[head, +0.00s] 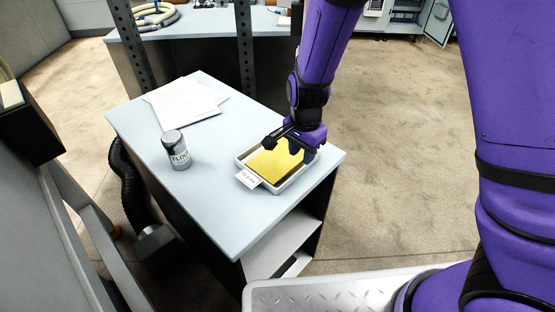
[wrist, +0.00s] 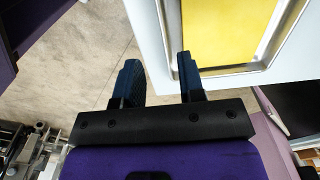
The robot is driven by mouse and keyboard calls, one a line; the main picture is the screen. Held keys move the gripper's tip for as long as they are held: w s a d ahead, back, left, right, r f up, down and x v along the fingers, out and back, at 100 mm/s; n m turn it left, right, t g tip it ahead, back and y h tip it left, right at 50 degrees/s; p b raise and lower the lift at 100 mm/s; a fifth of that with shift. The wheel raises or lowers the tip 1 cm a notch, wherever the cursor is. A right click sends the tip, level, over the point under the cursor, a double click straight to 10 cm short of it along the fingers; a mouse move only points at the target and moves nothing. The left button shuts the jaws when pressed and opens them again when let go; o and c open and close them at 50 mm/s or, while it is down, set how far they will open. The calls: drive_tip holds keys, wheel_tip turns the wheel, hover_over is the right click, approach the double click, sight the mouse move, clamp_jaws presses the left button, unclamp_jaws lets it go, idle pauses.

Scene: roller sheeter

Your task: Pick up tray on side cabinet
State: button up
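The tray (head: 279,186) is a shallow, light, rectangular tray with a yellow sheet or slab (head: 272,162) inside and a small white label on its front end. It lies on the side cabinet's pale top (head: 225,213), near the right edge. My gripper (head: 289,147) is at the tray's far right side. In the wrist view my gripper (wrist: 158,60) is open with a clear gap between the fingers. I cannot tell whether either finger touches the tray.
A flour can (head: 175,150) stands left of the tray, and white papers (head: 186,102) lie at the cabinet's far end. Another table (head: 205,22) with dark perforated posts stands behind. A dark hose (head: 130,185) runs along the cabinet's left side. The floor at right is clear.

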sight(298, 171)
drive_tip(key=shift+a+f, duration=0.15)
drive_tip(key=shift+f, duration=1.7)
drive_tip(key=shift+a+f, duration=0.15)
drive_tip(key=shift+f, duration=1.7)
drive_tip(key=shift+c, duration=0.4)
clamp_jaws()
